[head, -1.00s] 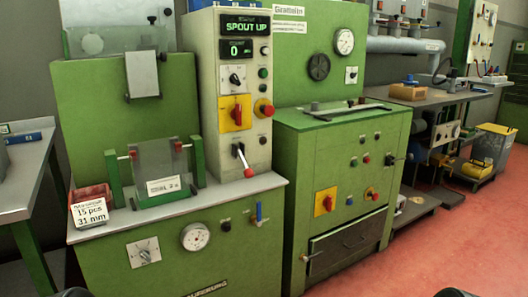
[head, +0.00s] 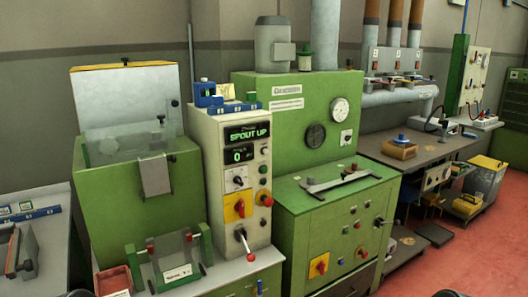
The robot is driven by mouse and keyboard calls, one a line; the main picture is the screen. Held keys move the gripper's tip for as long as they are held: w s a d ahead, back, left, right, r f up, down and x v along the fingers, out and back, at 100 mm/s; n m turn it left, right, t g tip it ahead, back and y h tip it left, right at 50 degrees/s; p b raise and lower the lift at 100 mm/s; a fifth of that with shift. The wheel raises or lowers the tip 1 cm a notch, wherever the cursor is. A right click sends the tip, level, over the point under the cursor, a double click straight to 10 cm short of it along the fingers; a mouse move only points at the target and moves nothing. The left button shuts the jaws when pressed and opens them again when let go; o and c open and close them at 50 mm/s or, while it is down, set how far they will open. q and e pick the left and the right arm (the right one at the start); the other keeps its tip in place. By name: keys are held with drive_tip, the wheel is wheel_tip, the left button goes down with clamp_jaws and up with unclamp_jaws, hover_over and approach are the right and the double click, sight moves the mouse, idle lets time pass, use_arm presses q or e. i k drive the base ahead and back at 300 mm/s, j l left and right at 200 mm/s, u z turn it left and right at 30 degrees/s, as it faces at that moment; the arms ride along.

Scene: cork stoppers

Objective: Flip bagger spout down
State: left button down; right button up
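The green bagger machine (head: 122,212) stands at the left, with a clear-fronted hopper on top and a small grey metal chute (head: 155,175) below it. A tilted clear and metal plate (head: 172,255), apparently the spout, sits between two green posts with red knobs at its front. The display (head: 247,133) on the grey control column reads "SPOUT UP" and 0. A lever with a red ball knob (head: 250,257) is low on the column. Only dark rounded tips show at the bottom edge, perhaps my grippers; their fingers are not visible.
A red bin (head: 113,281) sits left of the spout. A second green machine (head: 335,215) stands right of the column. A grey side table (head: 40,235) is at the left. Red floor (head: 455,262) is open at the right.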

sight(154, 175)
drive_tip(key=u, duration=0.45)
drive_tip(key=i+l+u, duration=0.1)
drive_tip(key=l+u, duration=0.9)
drive_tip(key=l, duration=0.85)
drive_tip(key=k+l+u, duration=0.1)
drive_tip(key=l, duration=0.6)
drive_tip(key=i+j+z, duration=0.2)
drive_tip(key=z, duration=0.2)
drive_tip(key=i+j+z, duration=0.6)
drive_tip(key=j+z, duration=0.15)
